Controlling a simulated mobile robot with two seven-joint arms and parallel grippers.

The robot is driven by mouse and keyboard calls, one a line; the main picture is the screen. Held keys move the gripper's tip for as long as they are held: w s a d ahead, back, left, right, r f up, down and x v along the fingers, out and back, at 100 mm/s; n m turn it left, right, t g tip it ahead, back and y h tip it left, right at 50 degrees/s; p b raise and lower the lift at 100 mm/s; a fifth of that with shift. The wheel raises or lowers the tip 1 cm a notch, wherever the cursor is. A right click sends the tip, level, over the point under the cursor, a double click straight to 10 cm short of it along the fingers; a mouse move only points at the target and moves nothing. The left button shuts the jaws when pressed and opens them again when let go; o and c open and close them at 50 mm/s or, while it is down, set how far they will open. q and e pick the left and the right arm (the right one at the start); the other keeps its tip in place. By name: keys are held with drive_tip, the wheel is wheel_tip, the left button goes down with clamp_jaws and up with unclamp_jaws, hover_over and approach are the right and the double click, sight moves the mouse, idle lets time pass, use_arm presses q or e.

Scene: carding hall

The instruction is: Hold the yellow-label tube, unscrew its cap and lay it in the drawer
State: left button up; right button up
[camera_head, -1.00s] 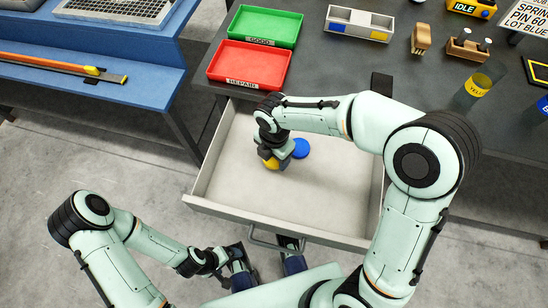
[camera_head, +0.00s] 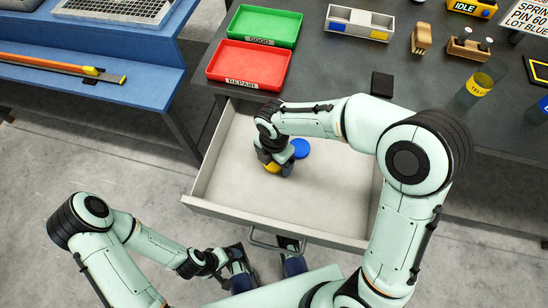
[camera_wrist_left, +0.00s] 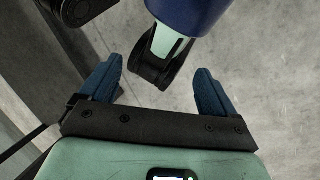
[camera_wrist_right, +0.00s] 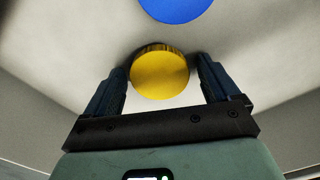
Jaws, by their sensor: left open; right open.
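The yellow-label tube (camera_head: 480,82) stands upright on the dark bench at the right, with no cap on its top and no gripper near it. The yellow cap (camera_wrist_right: 160,73) lies on the drawer floor between the spread fingers of my right gripper (camera_wrist_right: 162,88); in the head view the cap (camera_head: 272,168) is partly hidden by that gripper. The pulled-out drawer (camera_head: 325,205) also holds a blue cap (camera_head: 300,148) beside the gripper. My left gripper (camera_wrist_left: 155,90) is open and empty, low in front of the drawer.
A red REPAIR tray (camera_head: 248,64) and a green GOOD tray (camera_head: 264,25) sit on the bench behind the drawer. A blue-label tube (camera_head: 543,104) stands at the right edge. The drawer's right and front floor is clear.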

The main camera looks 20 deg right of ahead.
wheel_tip(320, 180, up, 12)
drive_tip(key=p, duration=0.2)
drive_tip(key=shift+r+p, duration=0.15)
drive_tip(key=shift+p, duration=0.25)
